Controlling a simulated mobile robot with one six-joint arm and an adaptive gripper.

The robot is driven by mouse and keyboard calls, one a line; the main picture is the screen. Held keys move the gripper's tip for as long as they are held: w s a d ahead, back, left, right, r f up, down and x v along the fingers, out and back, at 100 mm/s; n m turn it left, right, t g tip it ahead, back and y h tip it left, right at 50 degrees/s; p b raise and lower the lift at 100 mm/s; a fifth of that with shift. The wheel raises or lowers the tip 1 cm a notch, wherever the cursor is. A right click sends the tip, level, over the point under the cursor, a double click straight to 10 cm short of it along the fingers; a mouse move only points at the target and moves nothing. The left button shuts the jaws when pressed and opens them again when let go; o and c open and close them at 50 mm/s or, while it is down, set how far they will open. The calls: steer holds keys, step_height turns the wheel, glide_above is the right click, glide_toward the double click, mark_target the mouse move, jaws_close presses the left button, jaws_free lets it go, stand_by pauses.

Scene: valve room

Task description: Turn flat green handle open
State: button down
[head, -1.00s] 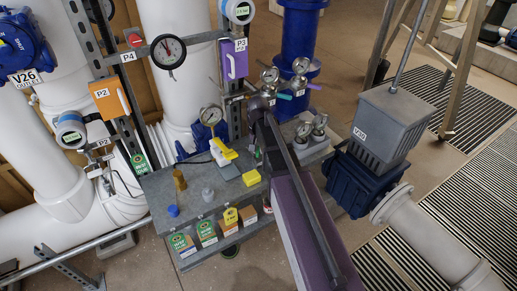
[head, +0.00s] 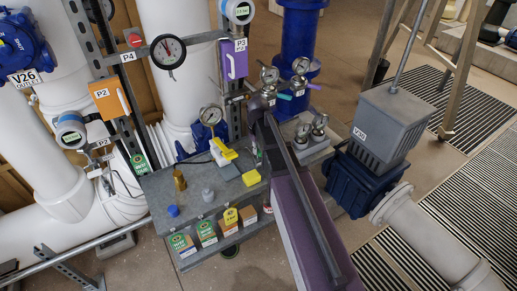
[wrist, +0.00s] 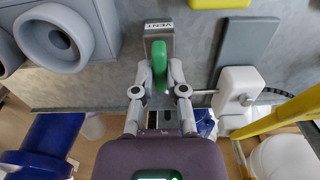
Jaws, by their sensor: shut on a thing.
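In the wrist view, a green handle (wrist: 158,66) stands in front of a small grey plate with a "VENT" label (wrist: 158,26). It looks like a narrow rounded bar seen nearly end-on. My gripper (wrist: 158,76) has one finger on each side of it and is shut on it. The handle's lower part and stem are hidden between the fingers. In the head view my dark arm covers most of this spot, and my gripper cannot be made out there. A small bit of green (head: 258,151) shows just left of the arm.
In the wrist view a white block (wrist: 239,88) with a rod sits close right of my fingers. Grey round fittings (wrist: 54,38) are at left.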

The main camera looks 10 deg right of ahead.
stand_by(0.4)
steer(key=c, duration=0.7)
jaws_free()
